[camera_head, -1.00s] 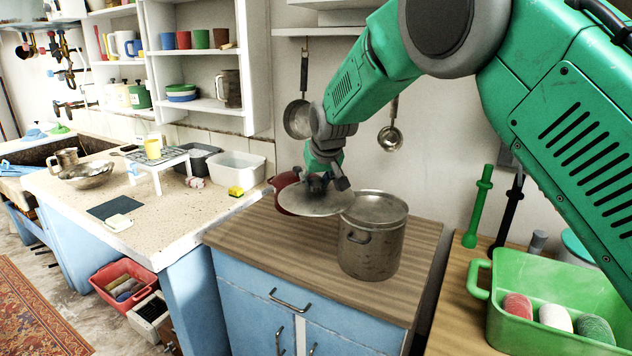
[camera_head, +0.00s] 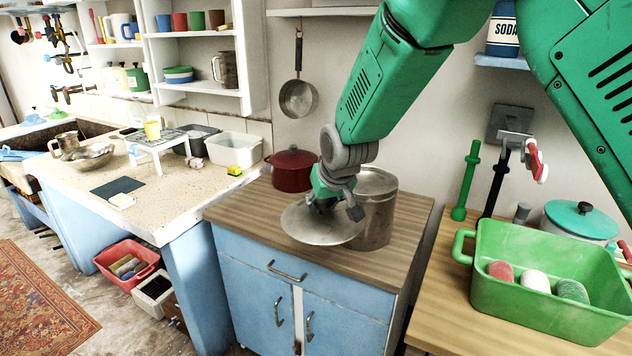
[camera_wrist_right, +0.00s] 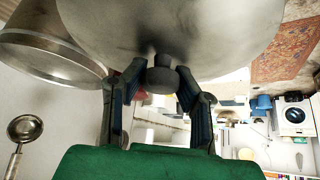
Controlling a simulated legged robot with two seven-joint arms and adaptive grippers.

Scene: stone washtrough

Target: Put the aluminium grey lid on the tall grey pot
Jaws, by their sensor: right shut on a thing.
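The aluminium grey lid (camera_head: 318,226) is a round, shallow disc with a dark knob (camera_wrist_right: 160,78). My right gripper (camera_head: 328,200) is shut on that knob, its two fingers on either side of it in the right wrist view (camera_wrist_right: 158,86). The lid is in front and to the left of the tall grey pot (camera_head: 378,222), overlapping it in the head view; its height above the counter is hard to judge. The pot stands upright on the wooden counter, its top partly hidden by my arm. In the wrist view the pot (camera_wrist_right: 38,52) is at the upper left. My left gripper is out of view.
A dark red lidded pot (camera_head: 292,172) stands behind the lid on the wooden counter (camera_head: 245,212). A pan (camera_head: 298,98) hangs on the wall.

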